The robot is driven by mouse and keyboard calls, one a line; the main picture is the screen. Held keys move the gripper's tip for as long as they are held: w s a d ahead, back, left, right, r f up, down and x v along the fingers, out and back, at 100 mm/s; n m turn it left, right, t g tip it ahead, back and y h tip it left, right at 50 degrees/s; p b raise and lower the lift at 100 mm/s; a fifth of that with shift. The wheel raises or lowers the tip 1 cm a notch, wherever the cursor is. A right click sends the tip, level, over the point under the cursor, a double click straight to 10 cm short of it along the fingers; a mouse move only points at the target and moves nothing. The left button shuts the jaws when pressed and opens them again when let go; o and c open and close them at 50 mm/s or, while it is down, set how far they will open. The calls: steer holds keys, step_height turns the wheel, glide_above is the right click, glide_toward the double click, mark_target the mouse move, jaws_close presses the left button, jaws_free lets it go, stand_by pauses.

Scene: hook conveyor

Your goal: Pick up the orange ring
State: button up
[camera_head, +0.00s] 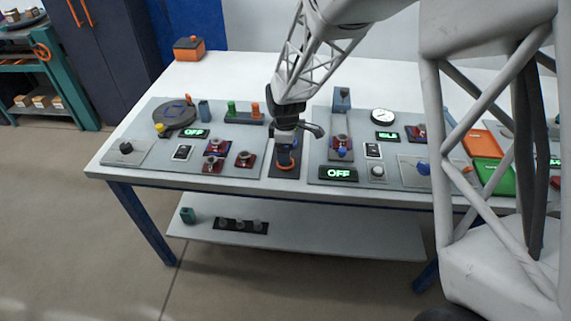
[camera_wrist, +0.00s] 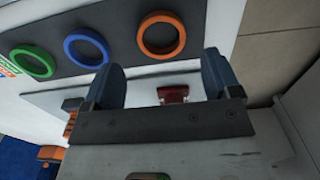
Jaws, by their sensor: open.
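The orange ring (camera_wrist: 142,36) lies flat on a dark strip (camera_wrist: 200,18) in the wrist view, last in a row with a blue ring (camera_wrist: 67,48) and a green ring (camera_wrist: 14,62). In the head view, the orange ring (camera_head: 286,166) shows at the near end of the dark strip, partly covered by my gripper. My gripper (camera_wrist: 160,68) is open and empty, with its two dark blue fingers wide apart. In the wrist view the ring is beyond the fingertips, roughly in line with the gap between them. My gripper (camera_head: 287,150) is low over the strip in the head view.
Grey control panels flank the strip, with a left display (camera_head: 195,133) and a lower right display (camera_head: 338,173) reading OFF. A dial (camera_head: 382,115) and several knobs and small blocks stand on them. An orange box (camera_head: 188,49) sits at the back left. The table's back is mostly clear.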

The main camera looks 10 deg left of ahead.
steer(key=shift+s+f, duration=0.1)
steer(key=shift+f, duration=2.45)
steer(key=shift+c, duration=0.3)
steer(key=c, duration=0.9)
steer(key=shift+c, duration=0.2)
steer(key=shift+r, duration=0.1)
steer(key=shift+r, duration=0.75)
step_height(320, 180, up, 2)
steer(key=shift+r, duration=0.1)
steer(key=s+d, duration=0.3)
steer(key=s, duration=0.4)
steer(key=s+d+r, duration=0.1)
steer(key=s+d, duration=0.2)
steer(key=s, duration=0.5)
